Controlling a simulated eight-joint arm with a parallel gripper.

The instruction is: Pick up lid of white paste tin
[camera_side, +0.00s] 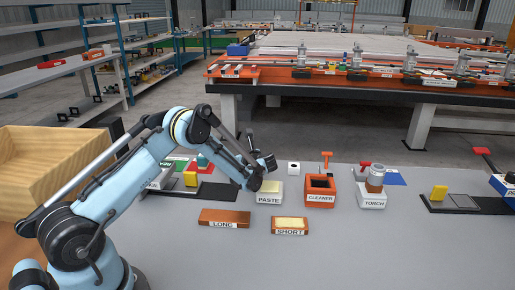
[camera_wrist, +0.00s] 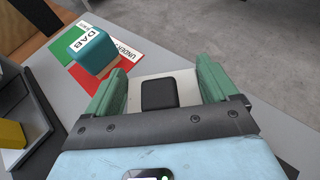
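The white paste tin (camera_side: 269,198) stands on the grey bench in the side view, with a pale yellowish top patch showing. My gripper (camera_side: 262,169) is low over the tin's back left, and its fingertips are hard to make out there. In the wrist view, a flat white lid-like surface (camera_wrist: 186,88) with a dark square knob (camera_wrist: 159,93) lies between the two green fingers of my gripper (camera_wrist: 162,82). The fingers are spread, with visible gaps on both sides of the knob. I cannot tell whether they touch the white surface's edges.
An orange cleaner box (camera_side: 320,191) and the torch holder (camera_side: 371,196) stand right of the tin. The long block (camera_side: 224,217) and short block (camera_side: 290,225) lie in front. A teal DAB block (camera_wrist: 91,52) sits on a red and green card (camera_wrist: 128,62).

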